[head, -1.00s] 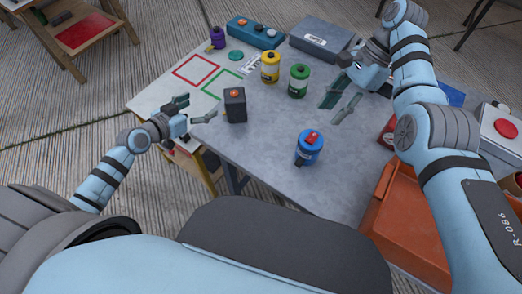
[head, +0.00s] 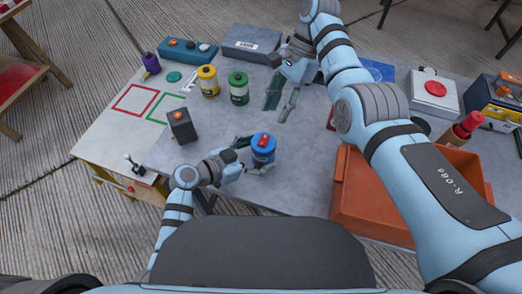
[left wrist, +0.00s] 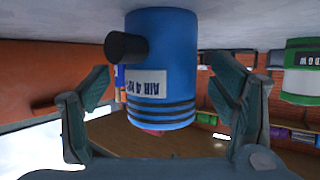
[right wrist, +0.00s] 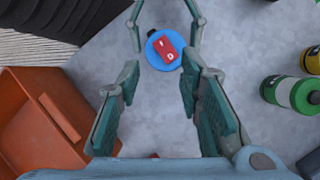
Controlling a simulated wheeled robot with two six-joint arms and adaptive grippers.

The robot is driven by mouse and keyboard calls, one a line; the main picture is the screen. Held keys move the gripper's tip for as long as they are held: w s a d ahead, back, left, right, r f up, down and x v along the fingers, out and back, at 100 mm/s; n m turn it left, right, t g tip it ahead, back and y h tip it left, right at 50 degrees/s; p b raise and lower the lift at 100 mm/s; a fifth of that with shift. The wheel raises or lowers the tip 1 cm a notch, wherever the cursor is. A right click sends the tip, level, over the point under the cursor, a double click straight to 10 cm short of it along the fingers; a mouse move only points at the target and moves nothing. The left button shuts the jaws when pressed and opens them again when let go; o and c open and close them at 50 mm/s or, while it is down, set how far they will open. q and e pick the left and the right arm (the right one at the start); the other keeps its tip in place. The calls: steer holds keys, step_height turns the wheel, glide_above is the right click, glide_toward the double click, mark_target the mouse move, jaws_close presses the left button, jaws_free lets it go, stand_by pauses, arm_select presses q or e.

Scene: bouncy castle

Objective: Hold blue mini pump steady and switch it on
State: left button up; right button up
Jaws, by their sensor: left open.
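The blue mini pump (head: 263,150) stands upright on the grey table, with a red switch on its top. My left gripper (head: 256,156) is open at table height with its fingers on either side of the pump. In the left wrist view the pump (left wrist: 162,75) sits between the open fingers, with gaps visible at both sides; its black nozzle points left. My right gripper (head: 279,102) is open and empty above the table behind the pump. In the right wrist view the pump's blue top and red switch (right wrist: 166,50) show beyond the right fingertips.
A green canister (head: 238,90) and a yellow one (head: 208,82) stand behind the pump. A dark box with an orange button (head: 181,125) is to the left. An orange bin (head: 370,190) lies to the right, below my right arm. Table around the pump is clear.

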arm_select(q)
steer(key=shift+x, duration=1.1)
